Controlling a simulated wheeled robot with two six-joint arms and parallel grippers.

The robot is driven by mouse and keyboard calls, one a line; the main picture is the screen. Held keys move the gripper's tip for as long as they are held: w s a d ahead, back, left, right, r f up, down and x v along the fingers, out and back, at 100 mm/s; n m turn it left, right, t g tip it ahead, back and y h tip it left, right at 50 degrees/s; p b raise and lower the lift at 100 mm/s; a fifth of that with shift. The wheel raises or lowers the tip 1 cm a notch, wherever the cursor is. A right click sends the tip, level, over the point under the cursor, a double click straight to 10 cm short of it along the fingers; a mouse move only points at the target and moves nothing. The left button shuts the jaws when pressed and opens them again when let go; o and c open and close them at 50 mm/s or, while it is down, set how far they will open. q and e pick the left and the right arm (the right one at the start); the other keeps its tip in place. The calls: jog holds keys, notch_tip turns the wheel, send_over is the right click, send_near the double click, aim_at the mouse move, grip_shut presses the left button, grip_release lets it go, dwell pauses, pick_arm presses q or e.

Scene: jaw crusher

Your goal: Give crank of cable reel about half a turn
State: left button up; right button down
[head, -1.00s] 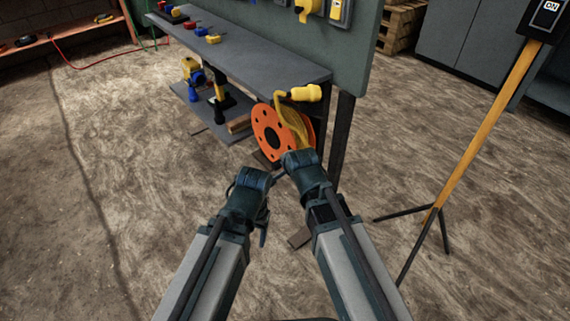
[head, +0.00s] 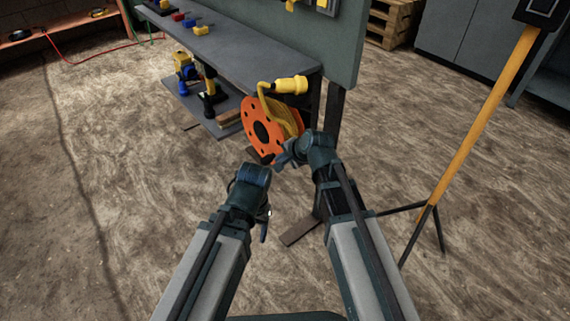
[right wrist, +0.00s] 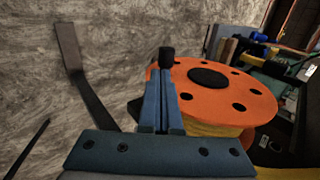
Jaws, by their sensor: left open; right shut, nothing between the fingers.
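The cable reel (head: 257,118) has orange flanges and wound yellow cable, and it stands by the end of the workbench. In the right wrist view its orange flange (right wrist: 240,88) fills the upper right. A black knob (right wrist: 167,55), which looks like the crank's handle, shows just beyond my right fingertips at the flange's edge. I cannot tell whether they touch. My right gripper (head: 285,154) is shut and empty at the reel's lower right; its fingers (right wrist: 162,82) lie together. The crank is not clear in the head view. My left gripper (head: 262,210) is open and empty, below and apart from the reel.
A yellow connector (head: 290,85) hangs above the reel on its cable. The grey workbench (head: 240,55) with tools and a lower shelf stands behind left. An orange post (head: 480,130) on dark legs stands at right. The floor (head: 130,190) at left is clear.

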jog(key=b+x, duration=0.4)
jog(key=x, duration=0.3)
jog(key=shift+w+a+f+b, duration=0.2)
jog(key=shift+f+b, duration=0.1)
jog(key=shift+b, duration=0.1)
jog(key=shift+f, duration=0.1)
jog(key=b+x, duration=0.7)
jog(key=x, duration=0.2)
jog(key=shift+w+a, duration=0.2)
jog(key=shift+w, duration=0.05)
dwell(0.3)
jog(key=shift+f, duration=0.1)
dwell(0.4)
